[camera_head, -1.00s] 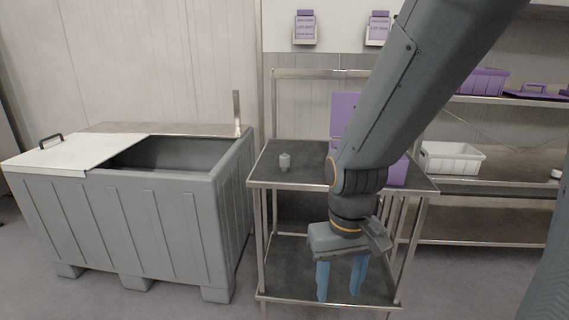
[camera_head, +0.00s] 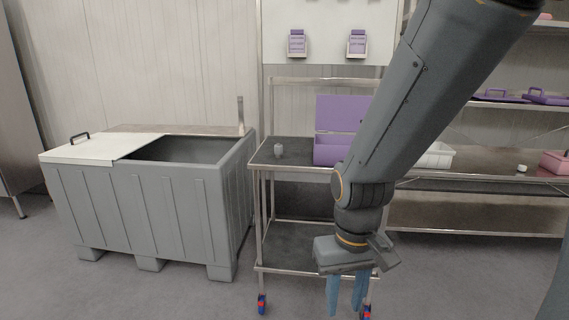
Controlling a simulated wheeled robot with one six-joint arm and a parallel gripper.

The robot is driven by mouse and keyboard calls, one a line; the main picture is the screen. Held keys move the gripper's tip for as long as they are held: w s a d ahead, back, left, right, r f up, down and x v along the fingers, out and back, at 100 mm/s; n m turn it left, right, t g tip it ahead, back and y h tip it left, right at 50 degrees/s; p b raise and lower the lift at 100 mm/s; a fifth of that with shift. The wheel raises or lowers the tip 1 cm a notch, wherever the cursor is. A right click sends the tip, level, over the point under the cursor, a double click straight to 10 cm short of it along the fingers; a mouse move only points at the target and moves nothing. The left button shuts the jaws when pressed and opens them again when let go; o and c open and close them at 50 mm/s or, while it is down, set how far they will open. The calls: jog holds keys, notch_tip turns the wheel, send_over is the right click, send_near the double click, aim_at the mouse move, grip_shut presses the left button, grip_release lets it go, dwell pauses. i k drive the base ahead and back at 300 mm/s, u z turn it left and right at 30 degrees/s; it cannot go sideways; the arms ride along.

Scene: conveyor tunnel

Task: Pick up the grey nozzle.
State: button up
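My gripper (camera_head: 347,296) points down in front of the cart, well below and to the right of the nozzle. Its two blue fingers are apart, with nothing seen between them. My arm hides the right part of the cart.
A large grey bin (camera_head: 150,205) with a partly open white lid (camera_head: 95,149) stands left of the cart. Shelving (camera_head: 480,182) at right holds a white tray (camera_head: 437,156) and purple and pink items. Open floor lies in front of the bin.

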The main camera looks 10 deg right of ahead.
aim_at(279, 148)
jog(key=u, duration=0.2)
jog(key=k, duration=0.25)
jog(key=z, duration=1.1)
jog(key=i, duration=1.5)
jog(key=u, duration=1.2)
jog(key=i, duration=0.65)
jog(key=u, duration=0.65)
